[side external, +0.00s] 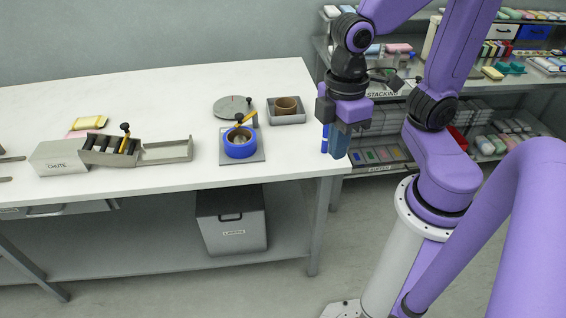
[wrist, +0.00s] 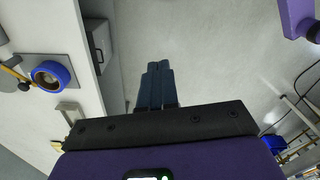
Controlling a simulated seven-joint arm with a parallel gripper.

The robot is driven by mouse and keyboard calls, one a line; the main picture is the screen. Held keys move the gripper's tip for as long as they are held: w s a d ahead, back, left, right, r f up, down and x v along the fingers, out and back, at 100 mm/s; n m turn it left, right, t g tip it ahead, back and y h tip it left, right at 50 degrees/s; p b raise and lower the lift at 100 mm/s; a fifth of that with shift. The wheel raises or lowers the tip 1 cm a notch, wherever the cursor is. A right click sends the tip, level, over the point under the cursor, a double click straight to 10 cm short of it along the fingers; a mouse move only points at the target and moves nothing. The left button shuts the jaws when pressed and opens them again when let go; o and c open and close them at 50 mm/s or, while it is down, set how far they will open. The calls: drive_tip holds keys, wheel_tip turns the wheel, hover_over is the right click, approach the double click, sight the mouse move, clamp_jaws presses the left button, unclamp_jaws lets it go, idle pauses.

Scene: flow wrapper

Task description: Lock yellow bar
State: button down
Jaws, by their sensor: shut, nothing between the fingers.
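A yellow bar (side external: 234,132) with a black knob slants over a blue ring (side external: 240,149) on a grey plate. In the wrist view, the yellow bar (wrist: 13,73) and the blue ring (wrist: 50,76) are at the left. A second yellow bar with a black knob (side external: 124,144) stands at the dark rollers by the chute; which bar the task means I cannot tell. My gripper (side external: 338,152) is shut and empty beside the bench's right end, right of the ring and apart from both bars. Its blue fingers (wrist: 154,85) lie together in the wrist view.
A grey disc (side external: 232,107) and a tray with a brown roll (side external: 286,106) stand behind the ring. The chute box (side external: 60,157) is at the left. A grey bin (side external: 232,220) sits under the bench. Loaded shelves stand at the right.

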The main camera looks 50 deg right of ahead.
drive_tip(key=s+d, duration=0.1)
drive_tip(key=s+d+f, duration=0.1)
drive_tip(key=s, duration=0.1)
drive_tip(key=c, duration=1.4)
unclamp_jaws()
drive_tip(key=shift+s+d+f+n, duration=0.1)
drive_tip(key=shift+d+f+n, duration=0.1)
drive_tip(key=shift+n, duration=0.1)
drive_tip(key=o, duration=0.5)
drive_tip(key=shift+w+a+r, duration=0.1)
drive_tip(key=shift+w+a, duration=0.05)
drive_tip(key=shift+w, duration=0.1)
drive_tip(key=shift+o, duration=0.4)
drive_tip(key=w+a+r, duration=0.2)
drive_tip(key=w+a, duration=0.2)
drive_tip(key=w, duration=0.6)
drive_tip(key=shift+r, duration=0.35)
drive_tip(key=m, duration=0.1)
hover_over(238, 115)
drive_tip(key=f, duration=0.1)
wheel_tip(238, 115, down, 17)
drive_tip(key=shift+f, duration=0.1)
